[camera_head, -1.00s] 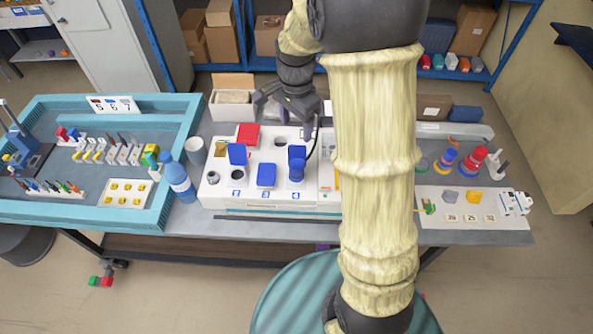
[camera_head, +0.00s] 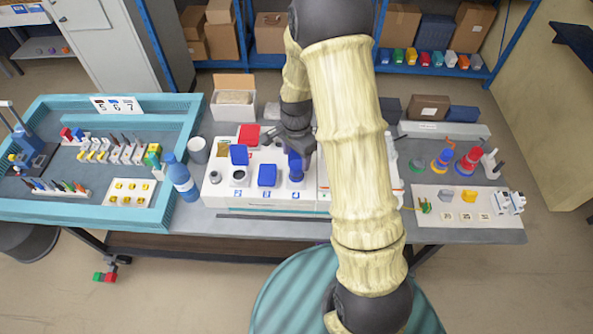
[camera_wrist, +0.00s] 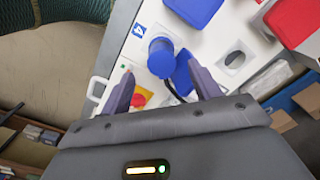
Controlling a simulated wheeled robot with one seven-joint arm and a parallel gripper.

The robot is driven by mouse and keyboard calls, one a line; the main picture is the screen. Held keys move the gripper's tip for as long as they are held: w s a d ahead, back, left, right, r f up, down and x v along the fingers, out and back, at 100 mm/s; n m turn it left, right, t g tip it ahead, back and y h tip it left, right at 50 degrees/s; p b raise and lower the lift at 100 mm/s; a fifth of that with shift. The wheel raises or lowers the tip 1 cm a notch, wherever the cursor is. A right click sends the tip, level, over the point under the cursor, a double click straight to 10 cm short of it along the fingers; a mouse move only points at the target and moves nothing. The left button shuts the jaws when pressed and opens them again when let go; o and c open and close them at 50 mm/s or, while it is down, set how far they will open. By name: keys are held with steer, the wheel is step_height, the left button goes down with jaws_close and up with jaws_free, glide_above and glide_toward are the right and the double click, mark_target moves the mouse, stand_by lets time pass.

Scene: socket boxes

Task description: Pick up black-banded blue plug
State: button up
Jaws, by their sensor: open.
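A blue plug (camera_head: 295,170) stands upright in the white socket box (camera_head: 325,203), at the socket marked 4. It also shows in the wrist view (camera_wrist: 161,52) as a round blue top with a black cable beside it and a blue lid (camera_wrist: 183,74) close by. I cannot make out a black band on it. My gripper (camera_head: 292,150) is over the box's right part, close to the plug. In the wrist view my gripper (camera_wrist: 161,68) is open and empty, one finger on each side of the plug. My arm hides part of the box.
Other blue lids (camera_head: 267,175) and a red lid (camera_head: 248,135) stand on the box near my gripper. A blue bottle (camera_head: 181,178) and a grey cup (camera_head: 199,150) are to the left. A teal tray (camera_head: 160,210) lies further left.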

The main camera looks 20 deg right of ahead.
mark_target(296, 165)
steer(key=shift+f+p, duration=0.9)
steer(key=shift+f, duration=0.05)
steer(key=shift+w+f+p, duration=0.1)
steer(key=shift+f+p, duration=0.5)
steer(key=shift+f, duration=1.05)
steer(key=shift+c, duration=0.4)
steer(key=c, duration=1)
